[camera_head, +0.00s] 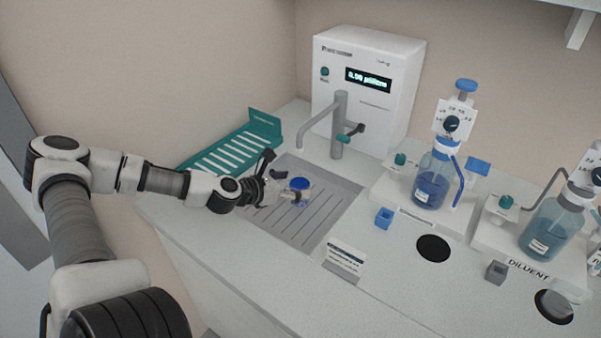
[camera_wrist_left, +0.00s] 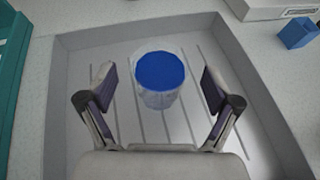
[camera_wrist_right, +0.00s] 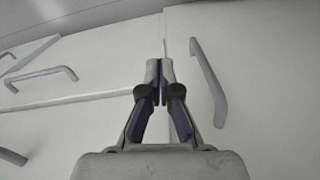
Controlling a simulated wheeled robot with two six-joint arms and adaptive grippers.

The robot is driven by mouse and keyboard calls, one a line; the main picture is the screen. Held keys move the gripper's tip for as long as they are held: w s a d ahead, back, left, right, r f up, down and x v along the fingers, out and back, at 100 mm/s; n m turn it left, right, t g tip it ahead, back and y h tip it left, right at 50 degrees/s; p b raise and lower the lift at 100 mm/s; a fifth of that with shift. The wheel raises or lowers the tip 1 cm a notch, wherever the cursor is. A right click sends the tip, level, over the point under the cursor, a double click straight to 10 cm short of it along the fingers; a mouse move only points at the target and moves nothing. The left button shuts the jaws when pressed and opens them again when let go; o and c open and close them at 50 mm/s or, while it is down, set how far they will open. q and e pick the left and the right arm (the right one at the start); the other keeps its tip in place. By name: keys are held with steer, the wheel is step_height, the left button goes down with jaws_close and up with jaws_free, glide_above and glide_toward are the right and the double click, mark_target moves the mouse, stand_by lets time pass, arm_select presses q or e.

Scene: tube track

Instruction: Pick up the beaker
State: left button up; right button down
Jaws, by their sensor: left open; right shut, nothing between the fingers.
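The beaker (camera_head: 300,186) is a small clear vessel with blue at its top. It stands upright on the grooved grey drain tray (camera_head: 318,222). In the left wrist view the beaker (camera_wrist_left: 159,82) sits ahead of my left gripper (camera_wrist_left: 160,84), centred between its spread fingers. My left gripper (camera_head: 270,182) is open, just left of the beaker in the head view; I see no contact. My right gripper (camera_wrist_right: 160,68) is shut and empty in the right wrist view, facing white cabinet fronts. It does not show in the head view.
A faucet (camera_head: 341,125) stands behind the tray, before a white dispenser (camera_head: 366,85). A teal rack (camera_head: 238,150) lies at the back left. A small sign (camera_head: 345,258), blue cube (camera_head: 384,217) and blue bottle (camera_head: 433,180) stand to the right. Cabinet handles (camera_wrist_right: 208,83) are near my right gripper.

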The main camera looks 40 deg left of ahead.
arm_select(q)
steer(key=w+f+b, duration=0.1)
steer(key=b, duration=0.1)
steer(key=shift+w+d+f+b, duration=0.15)
steer(key=shift+w+f+b, duration=0.1)
steer(key=shift+b, duration=0.15)
steer(key=shift+w, duration=0.3)
steer(key=shift+w+r, duration=0.15)
steer(key=shift+r, duration=0.15)
arm_select(e)
step_height(320, 180, down, 5)
steer(key=shift+r, duration=0.1)
arm_select(q)
steer(key=shift+d, duration=0.1)
steer(key=c, duration=1.2)
arm_select(e)
steer(key=shift+s, duration=0.1)
